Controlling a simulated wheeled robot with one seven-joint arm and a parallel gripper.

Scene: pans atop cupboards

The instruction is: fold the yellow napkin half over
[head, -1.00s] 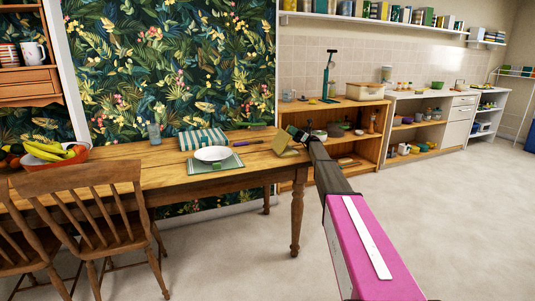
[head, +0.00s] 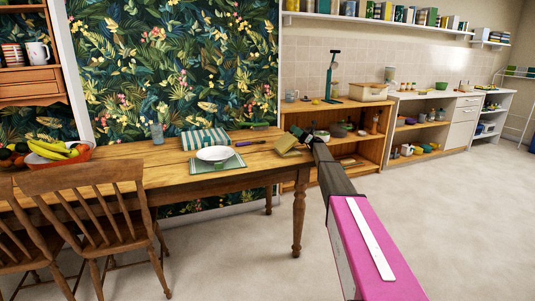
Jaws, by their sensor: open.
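The yellow napkin (head: 287,146) is a small olive-yellow patch at the right end of the wooden table (head: 180,176) in the head view. My gripper (head: 296,135) is at the napkin's upper right side, with my arm reaching in from the lower right. The jaws are open. They are small and dark here, and I cannot tell whether they touch the cloth. My gripper hides part of the napkin's right side, and its exact folds are too small to make out.
A white plate (head: 215,154) sits on a green placemat (head: 232,167), with a striped cloth (head: 205,139) behind it. A purple-handled utensil (head: 249,143) lies between plate and napkin. Chairs (head: 95,205) stand front left. An open wooden shelf (head: 352,135) stands behind my gripper.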

